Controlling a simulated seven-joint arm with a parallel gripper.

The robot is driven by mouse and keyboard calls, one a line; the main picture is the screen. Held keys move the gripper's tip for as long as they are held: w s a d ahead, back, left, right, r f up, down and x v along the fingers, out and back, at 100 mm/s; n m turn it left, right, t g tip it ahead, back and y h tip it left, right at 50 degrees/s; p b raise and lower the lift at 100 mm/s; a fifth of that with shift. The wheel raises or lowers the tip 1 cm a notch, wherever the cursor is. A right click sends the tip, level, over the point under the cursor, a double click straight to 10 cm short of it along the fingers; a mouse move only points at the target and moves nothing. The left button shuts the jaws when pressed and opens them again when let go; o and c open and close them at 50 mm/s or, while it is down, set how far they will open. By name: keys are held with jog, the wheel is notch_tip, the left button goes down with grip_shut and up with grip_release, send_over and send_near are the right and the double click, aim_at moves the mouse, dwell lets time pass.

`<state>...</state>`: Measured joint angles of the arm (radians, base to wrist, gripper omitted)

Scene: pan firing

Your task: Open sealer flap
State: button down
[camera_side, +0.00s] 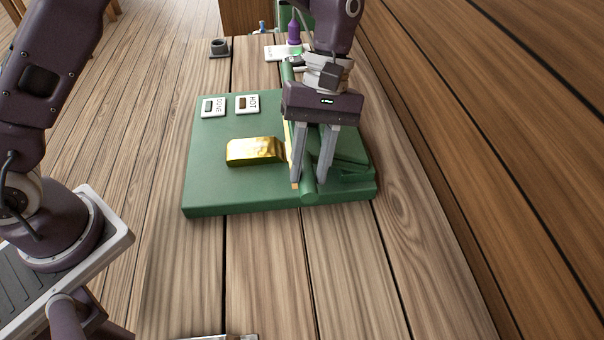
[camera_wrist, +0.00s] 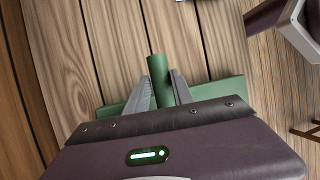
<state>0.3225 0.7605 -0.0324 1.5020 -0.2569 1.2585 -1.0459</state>
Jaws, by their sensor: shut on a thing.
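The sealer is a green base (camera_side: 220,180) on the wooden table, with a green flap (camera_side: 345,148) on its right part. A green rounded bar (camera_side: 308,192) runs along the flap's left edge, and its end sticks out at the front. My gripper (camera_side: 310,184) comes down from above, with its fingers on either side of this bar. In the wrist view the bar (camera_wrist: 157,70) stands between the two grey fingertips (camera_wrist: 162,78), and the gripper is shut on it. My gripper hides part of the flap and bar.
A gold bar (camera_side: 252,151) lies on the base just left of my gripper. Two white labelled switches, DONE (camera_side: 213,107) and HOT (camera_side: 247,105), sit at its back left. The table in front is mostly clear.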

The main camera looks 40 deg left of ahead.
jog(key=shift+w+d+r, duration=0.7)
jog(key=shift+w+d, duration=0.05)
jog(key=shift+d, duration=0.1)
jog(key=shift+w+d+r, duration=0.65)
jog(key=shift+w+d, duration=0.1)
jog(key=shift+d, duration=0.1)
jog(key=shift+w+d, duration=0.1)
jog(key=shift+w, duration=0.15)
jog(key=shift+w+d+r, duration=0.6)
jog(key=shift+w+d, duration=0.1)
jog(key=shift+w, duration=0.1)
jog(key=shift+r, duration=0.1)
jog(key=c, duration=1.1)
grip_release()
jog(key=shift+d, duration=0.1)
